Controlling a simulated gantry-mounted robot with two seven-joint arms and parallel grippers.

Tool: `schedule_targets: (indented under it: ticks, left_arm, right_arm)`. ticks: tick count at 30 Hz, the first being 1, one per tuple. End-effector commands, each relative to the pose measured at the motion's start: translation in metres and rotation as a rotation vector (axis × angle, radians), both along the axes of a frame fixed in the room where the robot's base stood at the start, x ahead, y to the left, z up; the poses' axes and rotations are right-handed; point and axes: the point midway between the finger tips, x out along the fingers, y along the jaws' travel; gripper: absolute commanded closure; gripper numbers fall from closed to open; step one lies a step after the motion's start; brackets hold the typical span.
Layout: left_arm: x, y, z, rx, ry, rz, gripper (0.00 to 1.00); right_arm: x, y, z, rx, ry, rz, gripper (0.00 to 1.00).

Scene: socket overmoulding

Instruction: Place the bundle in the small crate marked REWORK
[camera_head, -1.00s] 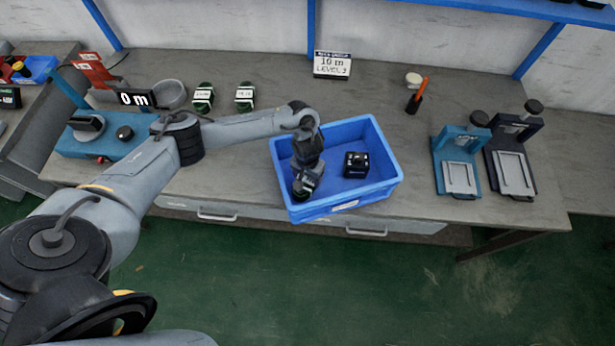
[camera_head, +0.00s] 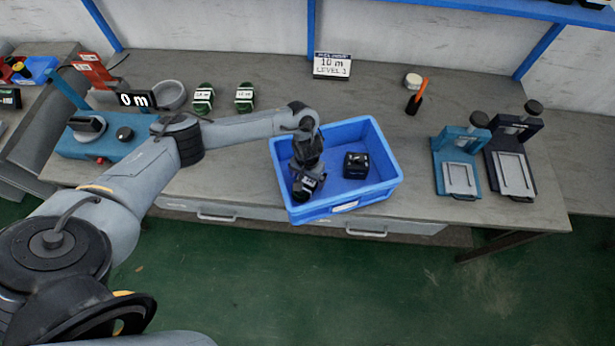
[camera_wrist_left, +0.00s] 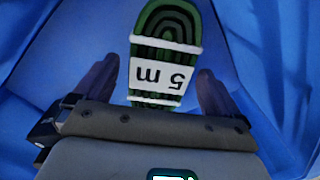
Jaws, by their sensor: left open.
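A green coiled bundle (camera_wrist_left: 166,50) with a white "5 m" band shows in the left wrist view, inside a blue crate (camera_wrist_left: 45,50). My left gripper (camera_wrist_left: 154,78) is open, with one finger on each side of the bundle and visible gaps to it. In the head view my left gripper (camera_head: 307,184) is down in the left part of the blue crate (camera_head: 345,207) on the bench, and the bundle cannot be made out there. I cannot read a REWORK mark on any crate. My right gripper is not in view.
A black block-like item (camera_head: 356,165) lies in the crate's right half. Two green bundles (camera_head: 204,98) (camera_head: 245,97) and a grey bowl (camera_head: 171,94) stand behind. Two fixtures (camera_head: 458,178) (camera_head: 513,172) stand right. Bench between crate and fixtures is clear.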

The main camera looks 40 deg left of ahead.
Motion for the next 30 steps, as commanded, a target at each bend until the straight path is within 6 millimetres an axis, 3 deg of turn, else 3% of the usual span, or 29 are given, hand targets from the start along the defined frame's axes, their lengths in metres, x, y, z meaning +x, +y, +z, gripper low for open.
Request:
schedule_targets:
  ticks: [11,18,30]
  left_arm:
    - [0.001,0.0,0.061,-0.001,-0.003,-0.002,0.03]
    - [0.001,0.0,0.103,0.001,-0.003,-0.002,0.03]
    - [0.0,0.0,0.119,-0.001,0.0,0.0,0.03]
  right_arm:
    - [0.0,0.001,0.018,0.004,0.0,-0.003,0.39]
    - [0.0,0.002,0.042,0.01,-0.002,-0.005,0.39]
    - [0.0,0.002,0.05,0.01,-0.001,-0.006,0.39]
